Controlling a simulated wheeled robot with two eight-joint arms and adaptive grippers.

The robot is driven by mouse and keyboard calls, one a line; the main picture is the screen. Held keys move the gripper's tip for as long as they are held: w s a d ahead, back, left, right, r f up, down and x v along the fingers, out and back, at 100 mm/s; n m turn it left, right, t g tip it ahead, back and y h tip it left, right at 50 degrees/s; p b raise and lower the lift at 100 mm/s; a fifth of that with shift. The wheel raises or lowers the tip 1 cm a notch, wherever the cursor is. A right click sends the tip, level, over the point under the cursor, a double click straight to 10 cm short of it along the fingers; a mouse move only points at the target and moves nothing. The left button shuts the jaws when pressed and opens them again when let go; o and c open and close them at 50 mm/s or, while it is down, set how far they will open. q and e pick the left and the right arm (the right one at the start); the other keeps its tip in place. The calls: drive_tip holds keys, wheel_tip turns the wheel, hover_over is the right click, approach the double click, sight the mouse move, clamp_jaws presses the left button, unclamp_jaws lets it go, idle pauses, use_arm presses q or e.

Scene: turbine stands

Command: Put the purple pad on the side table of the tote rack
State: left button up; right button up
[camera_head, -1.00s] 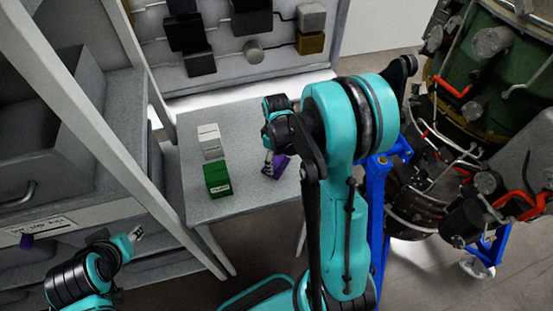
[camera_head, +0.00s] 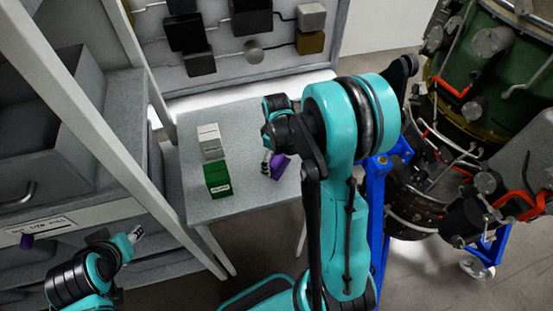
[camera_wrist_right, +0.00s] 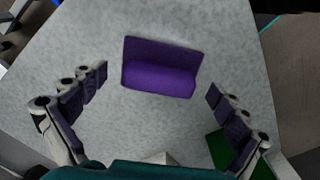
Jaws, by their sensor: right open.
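The purple pad (camera_head: 281,166) lies on the grey side table (camera_head: 240,195), near its right side. In the right wrist view the pad (camera_wrist_right: 162,68) rests on the tabletop, slightly tilted in the picture, beyond the fingertips. My right gripper (camera_wrist_right: 156,85) is open, its two fingers spread to either side and apart from the pad. In the head view my right gripper (camera_head: 268,160) is just left of the pad and partly hidden by its arm. My left gripper (camera_head: 136,234) is at the lower left, beside the tote rack (camera_head: 95,110), away from the table; its jaw opening is too small to judge.
A white box (camera_head: 210,141) and a green box (camera_head: 217,179) stand on the table left of the pad. A panel with dark boxes (camera_head: 250,20) is behind. A blue stand (camera_head: 377,195) with a turbine (camera_head: 490,70) is at the right. The table front is clear.

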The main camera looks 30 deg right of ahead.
sight(276, 160)
drive_tip(key=shift+r+p, duration=2.1)
drive_tip(key=shift+r, duration=1.2)
drive_tip(key=shift+s+a+b, duration=0.1)
drive_tip(key=shift+a+b, duration=0.1)
drive_tip(key=shift+b, duration=0.2)
drive_tip(key=s+a+f+m+t+b, duration=0.2)
drive_tip(key=s+a+m+t+b, duration=0.4)
drive_tip(key=s+a+b, duration=0.4)
drive_tip(key=t+b, duration=0.1)
drive_tip(key=b, duration=0.4)
drive_tip(key=shift+s+a, duration=0.15)
drive_tip(key=shift+s, duration=0.25)
